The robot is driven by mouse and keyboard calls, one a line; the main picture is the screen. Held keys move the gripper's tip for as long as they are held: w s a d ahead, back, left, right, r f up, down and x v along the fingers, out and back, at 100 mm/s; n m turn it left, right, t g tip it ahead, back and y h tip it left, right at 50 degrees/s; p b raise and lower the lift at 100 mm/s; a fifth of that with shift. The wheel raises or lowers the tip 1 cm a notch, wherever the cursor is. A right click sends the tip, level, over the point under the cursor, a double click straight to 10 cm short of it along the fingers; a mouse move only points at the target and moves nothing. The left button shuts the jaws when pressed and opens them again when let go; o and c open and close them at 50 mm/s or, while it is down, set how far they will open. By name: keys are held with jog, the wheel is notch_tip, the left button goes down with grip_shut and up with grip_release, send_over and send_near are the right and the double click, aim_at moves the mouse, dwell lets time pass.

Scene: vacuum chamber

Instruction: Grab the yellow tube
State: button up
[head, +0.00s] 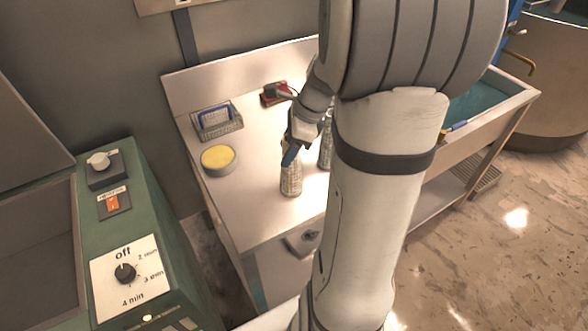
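A small slim yellow and blue item (456,126) lies on the near rim of the sink (490,100), just right of my arm. It may be the yellow tube, but it is too small to be sure. My gripper (291,157) points down at the top of a patterned bottle (291,180) on the white worktop, well to the left of that item. One blue finger shows. I cannot tell whether the gripper is open or holds the bottle.
A round tin with yellow contents (218,158), a wire basket with a blue item (216,120) and a red item (274,94) stand on the worktop (250,205). A second bottle (326,148) is partly hidden by my arm. A green timer machine (125,235) stands at left.

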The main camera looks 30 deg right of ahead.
jog(key=c, duration=0.9)
jog(key=shift+c, duration=0.2)
